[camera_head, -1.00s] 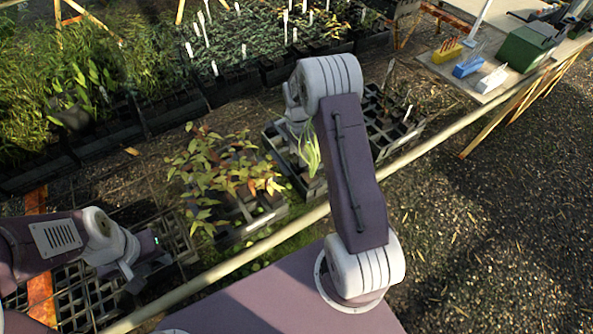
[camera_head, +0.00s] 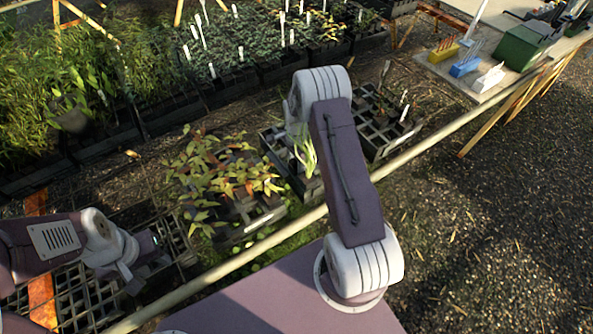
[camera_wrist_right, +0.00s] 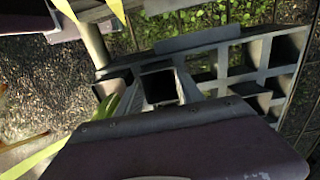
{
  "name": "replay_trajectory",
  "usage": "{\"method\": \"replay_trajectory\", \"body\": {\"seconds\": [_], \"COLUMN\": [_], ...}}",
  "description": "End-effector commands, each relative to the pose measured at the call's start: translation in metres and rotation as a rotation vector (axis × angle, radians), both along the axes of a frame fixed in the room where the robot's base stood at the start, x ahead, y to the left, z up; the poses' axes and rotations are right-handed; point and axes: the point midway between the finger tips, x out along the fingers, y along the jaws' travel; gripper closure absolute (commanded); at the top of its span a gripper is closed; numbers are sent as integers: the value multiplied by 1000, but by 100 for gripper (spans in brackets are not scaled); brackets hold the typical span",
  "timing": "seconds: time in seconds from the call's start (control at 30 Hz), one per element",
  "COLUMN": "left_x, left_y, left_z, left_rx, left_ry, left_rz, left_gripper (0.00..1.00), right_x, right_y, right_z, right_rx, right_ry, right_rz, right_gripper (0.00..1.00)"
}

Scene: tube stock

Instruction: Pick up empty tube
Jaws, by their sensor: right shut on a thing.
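In the right wrist view a dark, square, hollow tube (camera_wrist_right: 160,86) shows its open top, with no plant seen in it. My right gripper (camera_wrist_right: 163,102) is shut on this tube, beside or over a grey tray (camera_wrist_right: 232,40) with square cells, several of them empty. Whether the tube is clear of its cell I cannot tell. In the head view my right arm hides this gripper and the tube. A black tray (camera_head: 395,141) shows just right of that arm. My left gripper (camera_head: 146,268) hangs over an empty grid tray (camera_head: 85,298) at lower left; its finger opening is unclear.
Leafy reddish-green seedlings (camera_head: 222,178) fill a tray between my arms. A green long-leaved plant (camera_head: 305,155) is close to my right arm. A pale rail (camera_head: 255,252) crosses in front of my base. A bench (camera_head: 470,82) with coloured blocks stands at upper right.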

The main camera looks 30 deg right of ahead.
Motion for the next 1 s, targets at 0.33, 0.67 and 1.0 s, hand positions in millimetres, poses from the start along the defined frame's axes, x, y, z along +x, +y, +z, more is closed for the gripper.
{"method": "replay_trajectory", "body": {"seconds": [0.33,0.67,1.0], "left_x": [0,0,0], "left_y": [0,0,0], "left_z": [-2,-4,-3], "left_rx": [0,0,0], "left_ry": [0,0,0], "left_rz": [0,0,0], "left_gripper": [64,64,64], "right_x": [1,2,1], "right_y": [0,0,0], "right_z": [32,115,177], "right_rx": [-2,-1,-1], "right_ry": [-5,-7,-2], "right_rz": [0,0,0], "right_gripper": [100,100,100]}}
